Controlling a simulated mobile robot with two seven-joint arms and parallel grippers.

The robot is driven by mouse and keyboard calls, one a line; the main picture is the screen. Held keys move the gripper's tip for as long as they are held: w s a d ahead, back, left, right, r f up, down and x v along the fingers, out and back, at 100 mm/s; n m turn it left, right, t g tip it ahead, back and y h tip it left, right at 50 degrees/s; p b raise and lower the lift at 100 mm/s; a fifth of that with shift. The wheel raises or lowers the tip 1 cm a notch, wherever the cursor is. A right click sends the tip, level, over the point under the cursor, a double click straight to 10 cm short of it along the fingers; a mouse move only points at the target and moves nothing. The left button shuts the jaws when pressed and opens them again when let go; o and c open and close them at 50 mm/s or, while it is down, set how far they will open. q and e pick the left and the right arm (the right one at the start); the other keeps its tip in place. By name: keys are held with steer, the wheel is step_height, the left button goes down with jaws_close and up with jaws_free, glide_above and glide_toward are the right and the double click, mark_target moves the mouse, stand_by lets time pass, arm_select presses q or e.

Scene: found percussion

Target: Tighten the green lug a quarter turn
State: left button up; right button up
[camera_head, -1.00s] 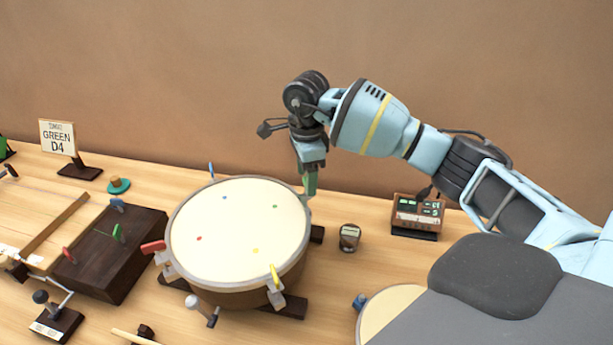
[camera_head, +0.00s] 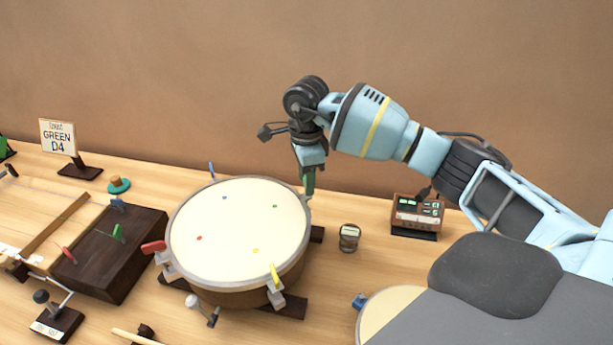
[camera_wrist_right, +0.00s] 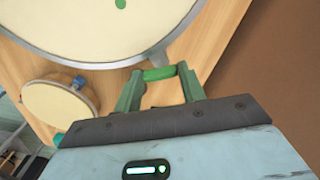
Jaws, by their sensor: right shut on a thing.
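The large drum (camera_head: 240,225) has a cream head with blue, green, red and yellow dots and stands on a dark wooden base. Lugs with coloured handles sit around its rim. The green lug (camera_wrist_right: 159,73) shows in the right wrist view at the drum's rim, beside the metal hoop. My right gripper (camera_head: 308,190) points down at the drum's far right rim, and in the right wrist view its green fingers (camera_wrist_right: 160,82) are shut on the green lug's handle. In the head view the gripper mostly hides that lug. My left gripper is not in view.
A sign reading "GREEN D4" (camera_head: 58,137) stands at the back left. A box with lit readouts (camera_head: 417,214) and a small dark cup (camera_head: 349,237) stand right of the drum. A dark block with coloured handles (camera_head: 112,255) is at left. A smaller drum (camera_head: 385,312) is front right.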

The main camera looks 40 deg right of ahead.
steer(key=m, duration=0.1)
steer(key=m+p, duration=0.2)
steer(key=m, duration=0.1)
steer(key=shift+r, duration=0.25)
steer(key=m+p, duration=0.1)
steer(key=m, duration=0.1)
steer(key=shift+m, duration=0.3)
steer(key=m+p, duration=0.2)
steer(key=m, duration=0.1)
steer(key=shift+m, duration=0.3)
steer(key=m+p, duration=0.1)
steer(key=m, duration=0.2)
steer(key=shift+m, duration=0.3)
steer(key=shift+m+p, duration=0.55)
steer(key=shift+m, duration=0.45)
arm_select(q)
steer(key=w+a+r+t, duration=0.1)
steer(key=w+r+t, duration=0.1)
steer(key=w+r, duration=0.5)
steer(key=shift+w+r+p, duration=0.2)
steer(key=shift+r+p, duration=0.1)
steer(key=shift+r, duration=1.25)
arm_select(e)
steer(key=shift+f+m, duration=0.15)
steer(key=shift+m, duration=0.75)
steer(key=o, duration=1)
steer(key=shift+f, duration=0.1)
